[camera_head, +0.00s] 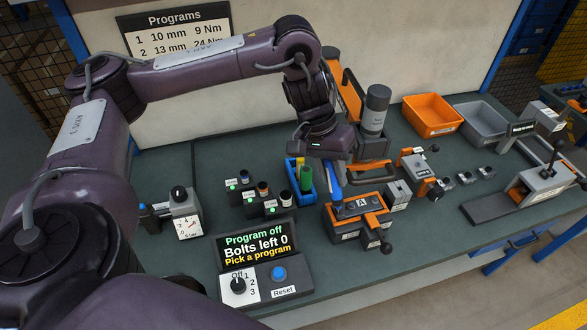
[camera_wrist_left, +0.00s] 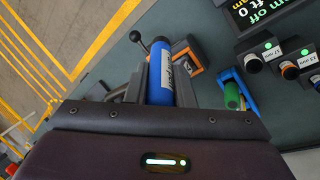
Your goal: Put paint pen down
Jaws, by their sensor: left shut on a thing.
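My left gripper (camera_head: 334,178) is shut on a blue paint pen (camera_wrist_left: 160,78), which shows between its two grey fingers in the left wrist view with dark lettering on its side. In the head view only a blue sliver of the pen (camera_head: 333,188) shows under my gripper. A small blue holder (camera_head: 291,172) stands just left of the gripper, with a green pen (camera_head: 306,178) upright in it. The holder (camera_wrist_left: 250,97) and the green pen (camera_wrist_left: 232,94) also show right of the held pen in the left wrist view. My right gripper is out of view.
An orange and black fixture marked A (camera_head: 350,212) sits close below my gripper. Several labelled sockets (camera_head: 262,188) stand left of the holder. A control box (camera_head: 262,262) is at the front. Orange (camera_head: 432,115) and grey (camera_head: 481,120) bins stand at the back right.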

